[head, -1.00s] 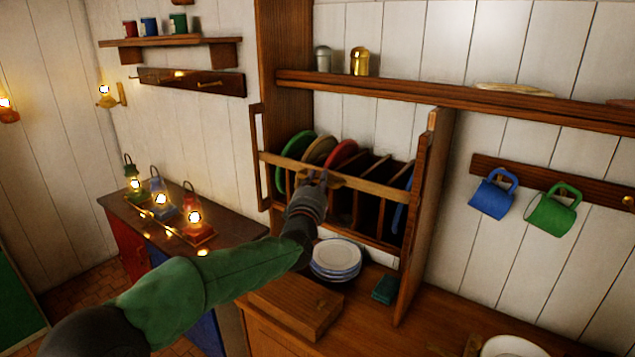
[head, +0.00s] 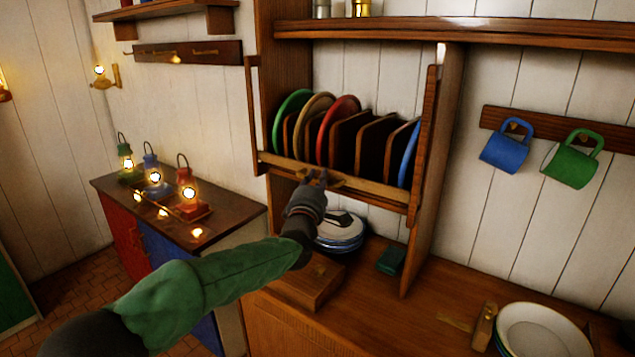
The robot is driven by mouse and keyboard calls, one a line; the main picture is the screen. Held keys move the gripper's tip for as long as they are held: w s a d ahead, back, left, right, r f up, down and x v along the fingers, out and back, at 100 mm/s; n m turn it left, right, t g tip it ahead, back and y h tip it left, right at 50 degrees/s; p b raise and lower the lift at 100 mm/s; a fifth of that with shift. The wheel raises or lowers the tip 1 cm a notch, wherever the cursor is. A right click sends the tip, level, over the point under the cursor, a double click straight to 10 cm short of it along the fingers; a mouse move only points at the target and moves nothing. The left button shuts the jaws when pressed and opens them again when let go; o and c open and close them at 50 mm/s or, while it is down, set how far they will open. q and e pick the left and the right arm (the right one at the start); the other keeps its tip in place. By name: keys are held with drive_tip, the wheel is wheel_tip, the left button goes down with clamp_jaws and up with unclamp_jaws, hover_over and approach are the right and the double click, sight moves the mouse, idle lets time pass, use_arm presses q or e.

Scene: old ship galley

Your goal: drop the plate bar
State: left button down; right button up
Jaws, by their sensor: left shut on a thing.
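The plate bar (head: 382,194) is a light wooden rail across the front of the plate rack (head: 432,150). It lies low, below the plates, and slopes down to the right in the picture. My left gripper (head: 314,180) is shut on the bar left of its middle, around a small brass-coloured part. The fingers hide that part of the bar. In the rack stand a green plate (head: 279,118), a tan plate (head: 303,115), a red plate (head: 338,112) and a blue plate (head: 408,155) between dark dividers. My right gripper is out of view.
Below the bar, a stack of white plates (head: 345,238), a wooden box (head: 305,285) and a dark green block (head: 391,260) rest on the counter (head: 400,320). Blue (head: 505,150) and green (head: 570,165) mugs hang at right. Lit lanterns (head: 187,190) stand at left.

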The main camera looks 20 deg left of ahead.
use_arm(q)
drive_tip(key=shift+d+f, duration=0.1)
drive_tip(key=shift+f, duration=0.35)
drive_tip(key=c, duration=1.1)
unclamp_jaws()
drive_tip(key=shift+r, duration=0.1)
drive_tip(key=shift+s, duration=0.15)
drive_tip(key=s+f, duration=0.2)
drive_tip(key=s, duration=0.9)
drive_tip(key=shift+s+d, duration=0.25)
drive_tip(key=shift+s, duration=0.05)
